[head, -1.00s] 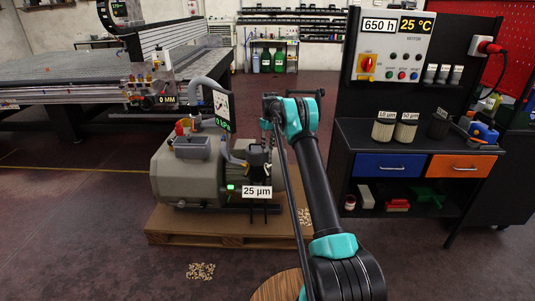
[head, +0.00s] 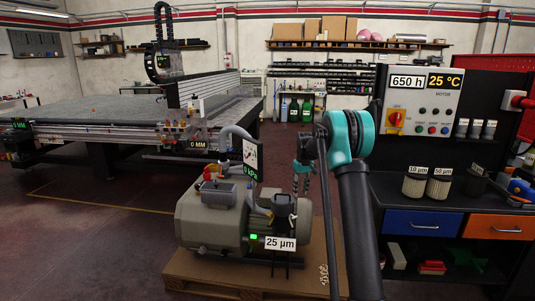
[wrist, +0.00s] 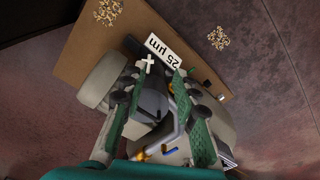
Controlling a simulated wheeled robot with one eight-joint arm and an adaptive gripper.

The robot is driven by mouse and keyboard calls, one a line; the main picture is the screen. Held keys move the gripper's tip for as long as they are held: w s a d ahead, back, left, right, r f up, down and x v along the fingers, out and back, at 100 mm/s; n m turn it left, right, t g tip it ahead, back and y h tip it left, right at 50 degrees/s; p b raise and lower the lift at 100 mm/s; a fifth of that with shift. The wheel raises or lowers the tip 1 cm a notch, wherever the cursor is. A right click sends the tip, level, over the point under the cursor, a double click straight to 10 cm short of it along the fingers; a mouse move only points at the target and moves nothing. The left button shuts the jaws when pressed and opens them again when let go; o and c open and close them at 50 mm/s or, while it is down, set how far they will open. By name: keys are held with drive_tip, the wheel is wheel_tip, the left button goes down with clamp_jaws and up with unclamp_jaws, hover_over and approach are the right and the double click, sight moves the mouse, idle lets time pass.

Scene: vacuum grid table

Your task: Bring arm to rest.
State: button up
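My arm reaches up in the head view, and its teal joint (head: 348,136) stands in front of the control panel's left side. My gripper (head: 301,190) hangs down left of that joint, in front of the vacuum pump (head: 215,215) in the picture. In the wrist view my gripper (wrist: 160,88) has its green-padded fingers spread apart, with nothing held between them. The pump (wrist: 102,78) with its "25 µm" label (wrist: 166,53) shows beyond and below the fingers, apart from them as far as I can tell.
The pump stands on a pallet (head: 190,284). A workbench (head: 446,192) with filters and drawers stands close on the right. The large grid table (head: 95,110) is at the back left. Floor (head: 90,235) at the left is clear. Scattered chips (wrist: 218,38) lie on the floor.

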drive_tip(key=s+d+r+m+t, duration=0.1)
drive_tip(key=s+r, duration=0.3)
drive_tip(key=s, duration=0.8)
drive_tip(key=s+d+f+m+t, duration=0.1)
drive_tip(key=s+f, duration=0.2)
drive_tip(key=s, duration=1.5)
drive_tip(key=s+d+f+m+t, duration=0.1)
drive_tip(key=s+f, duration=0.3)
drive_tip(key=s, duration=1.4)
drive_tip(key=shift+s+f+m+t+h, duration=0.2)
drive_tip(key=shift+s+m+t+h, duration=0.15)
drive_tip(key=shift+m, duration=0.35)
drive_tip(key=shift+d, duration=0.1)
